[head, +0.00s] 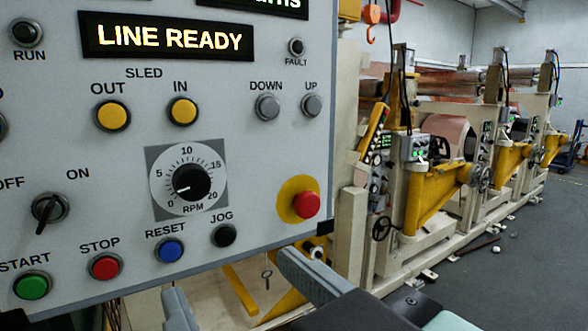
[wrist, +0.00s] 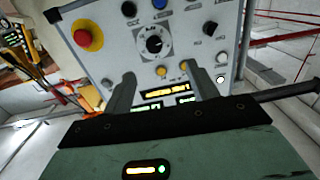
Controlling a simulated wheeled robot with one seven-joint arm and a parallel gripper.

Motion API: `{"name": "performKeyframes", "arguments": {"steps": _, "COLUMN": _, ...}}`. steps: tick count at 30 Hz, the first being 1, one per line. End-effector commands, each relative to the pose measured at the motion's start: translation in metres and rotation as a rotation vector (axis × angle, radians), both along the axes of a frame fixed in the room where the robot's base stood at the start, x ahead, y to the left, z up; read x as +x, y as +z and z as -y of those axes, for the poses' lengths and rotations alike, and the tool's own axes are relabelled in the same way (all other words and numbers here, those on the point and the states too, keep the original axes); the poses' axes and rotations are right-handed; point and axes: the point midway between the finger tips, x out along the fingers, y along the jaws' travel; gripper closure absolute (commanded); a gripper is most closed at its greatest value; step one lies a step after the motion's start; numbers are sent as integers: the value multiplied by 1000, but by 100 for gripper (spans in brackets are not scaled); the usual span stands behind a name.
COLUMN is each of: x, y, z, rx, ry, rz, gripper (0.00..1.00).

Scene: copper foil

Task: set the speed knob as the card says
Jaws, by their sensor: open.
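The speed knob (head: 192,182) is a round black knob on a dial marked 0 to 20 RPM, on a grey control panel (head: 60,140). Its white mark points to the lower left, between 0 and 5. In the wrist view the knob (wrist: 154,44) appears beyond my fingers, with the panel upside down. My gripper (head: 245,290) is open and empty, below the panel's lower edge in the head view. It also shows in the wrist view (wrist: 162,88), apart from the knob. No card can be made out in either view.
A red emergency button (head: 306,205) on yellow sits right of the dial. The blue RESET (head: 170,250) and black JOG (head: 223,235) buttons are below it. A LINE READY display (head: 168,39) is above. Yellow and cream machinery (head: 430,190) stands along the right, beside open grey floor (head: 530,240).

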Motion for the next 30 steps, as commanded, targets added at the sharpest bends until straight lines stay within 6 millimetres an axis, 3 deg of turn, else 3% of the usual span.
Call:
{"name": "performKeyframes", "arguments": {"steps": 2, "x": -2, "y": 9, "z": 4, "rx": 5, "ry": -22, "rz": 17, "gripper": 42}}
{"name": "performKeyframes", "arguments": {"steps": 8, "x": 11, "y": 13, "z": -1, "rx": 3, "ry": -37, "rz": 24, "gripper": 42}}
{"name": "performKeyframes", "arguments": {"steps": 30, "x": 130, "y": 8, "z": -75, "rx": 6, "ry": -33, "rz": 23, "gripper": 42}}
